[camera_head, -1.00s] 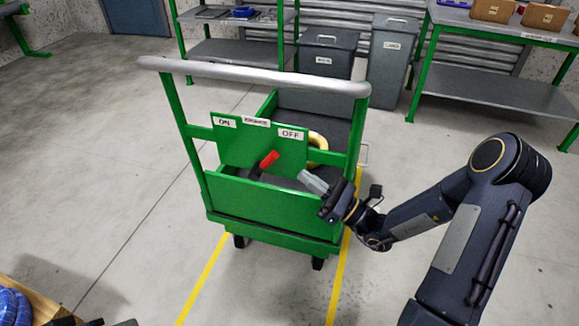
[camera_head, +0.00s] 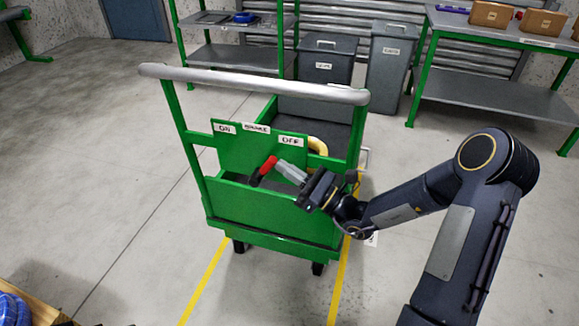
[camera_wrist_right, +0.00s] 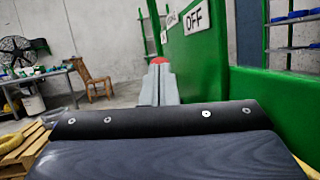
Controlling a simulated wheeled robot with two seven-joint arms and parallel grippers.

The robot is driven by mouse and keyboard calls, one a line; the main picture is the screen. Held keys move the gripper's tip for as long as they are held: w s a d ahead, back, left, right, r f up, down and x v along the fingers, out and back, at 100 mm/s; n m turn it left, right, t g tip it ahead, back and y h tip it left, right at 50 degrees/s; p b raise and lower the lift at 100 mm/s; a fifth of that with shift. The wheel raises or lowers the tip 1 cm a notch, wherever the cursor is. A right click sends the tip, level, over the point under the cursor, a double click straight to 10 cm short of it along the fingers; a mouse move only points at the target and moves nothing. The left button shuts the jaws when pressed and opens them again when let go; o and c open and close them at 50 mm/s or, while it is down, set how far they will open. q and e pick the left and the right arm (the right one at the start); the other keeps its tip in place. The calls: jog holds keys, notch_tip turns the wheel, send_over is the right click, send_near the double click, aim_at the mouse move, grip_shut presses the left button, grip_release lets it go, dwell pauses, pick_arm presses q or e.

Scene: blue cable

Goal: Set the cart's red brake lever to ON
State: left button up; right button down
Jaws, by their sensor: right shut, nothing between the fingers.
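The red brake lever (camera_head: 263,171) stands at the green panel on the cart's (camera_head: 255,203) handle end, its top leaning right. The panel has an ON label (camera_head: 224,127) at left and an OFF label (camera_head: 291,140) at right. My right gripper (camera_head: 282,167) is shut and empty. Its pale fingertips are right beside the lever's top on the OFF side; I cannot tell whether they touch. In the right wrist view the red lever tip (camera_wrist_right: 160,61) shows just beyond the shut fingers (camera_wrist_right: 157,86), which hide the rest. My left gripper is not in view.
The cart's grey handlebar (camera_head: 250,84) spans above the panel. A yellow ring-like object (camera_head: 317,147) lies behind the panel at right. Grey bins (camera_head: 325,60) and a green-framed table (camera_head: 500,75) stand farther back. Floor left of the cart is clear.

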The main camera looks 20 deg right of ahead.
aim_at(277, 159)
jog(key=a+r+g+h+p, duration=0.1)
jog(key=p, duration=0.2)
jog(key=w+a+r+n+g+h+p, duration=0.1)
jog(key=p, duration=0.3)
jog(key=shift+w+a+r+g, duration=0.1)
jog(key=shift+w+r+g, duration=0.1)
jog(key=shift+r+g, duration=0.2)
jog(key=shift+f, duration=0.1)
